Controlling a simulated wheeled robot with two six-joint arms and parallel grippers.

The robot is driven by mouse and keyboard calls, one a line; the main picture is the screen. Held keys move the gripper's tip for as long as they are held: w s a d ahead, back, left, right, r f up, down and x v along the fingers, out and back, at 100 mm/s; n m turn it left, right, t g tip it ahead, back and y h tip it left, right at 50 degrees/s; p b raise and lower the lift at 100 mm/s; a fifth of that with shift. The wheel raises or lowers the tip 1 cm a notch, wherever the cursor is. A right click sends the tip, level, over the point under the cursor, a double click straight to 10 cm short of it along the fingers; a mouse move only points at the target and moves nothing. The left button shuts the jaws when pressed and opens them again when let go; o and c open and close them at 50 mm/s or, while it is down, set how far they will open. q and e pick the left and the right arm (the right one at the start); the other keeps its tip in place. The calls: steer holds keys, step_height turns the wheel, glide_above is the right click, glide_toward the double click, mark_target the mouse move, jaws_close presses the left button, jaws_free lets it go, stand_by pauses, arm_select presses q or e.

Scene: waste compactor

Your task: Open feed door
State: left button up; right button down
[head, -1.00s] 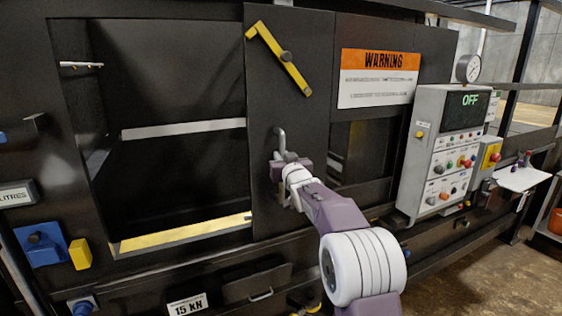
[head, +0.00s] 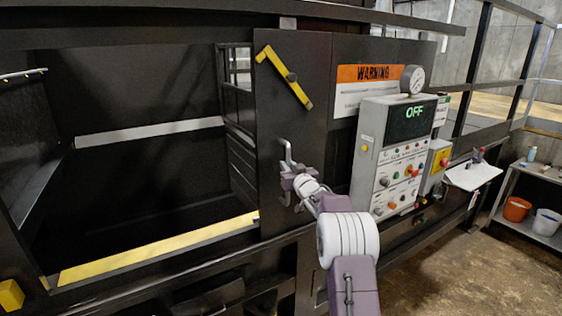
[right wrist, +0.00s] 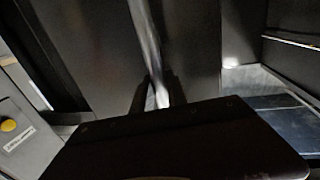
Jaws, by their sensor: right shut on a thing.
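The feed door (head: 285,120) is a dark sliding panel with a yellow latch bar (head: 285,77) near its top, tilted diagonally. It stands at the right side of a wide opening with a yellow sill (head: 150,248). My right gripper (head: 289,178) is shut on the door's grey vertical handle (head: 287,152). In the right wrist view the handle (right wrist: 146,40) runs down between the dark fingers (right wrist: 158,95). My left gripper is not in view.
A grey control box (head: 395,155) with an OFF display and a gauge (head: 412,79) stands close to the right of the door. An orange warning sign (head: 360,85) is behind it. A white shelf (head: 474,177) and buckets (head: 517,209) are farther right. Bare floor lies at the lower right.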

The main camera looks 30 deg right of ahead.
steer(key=shift+d+f, duration=0.15)
steer(key=shift+d, duration=0.35)
steer(key=c, duration=1.3)
jaws_free()
steer(key=s+b, duration=0.1)
steer(key=s, duration=0.2)
steer(key=s+a+b, duration=0.1)
steer(key=s+b, duration=0.1)
steer(key=s, duration=0.1)
steer(key=s+b, duration=0.2)
steer(key=s, duration=0.1)
steer(key=shift+a, duration=0.3)
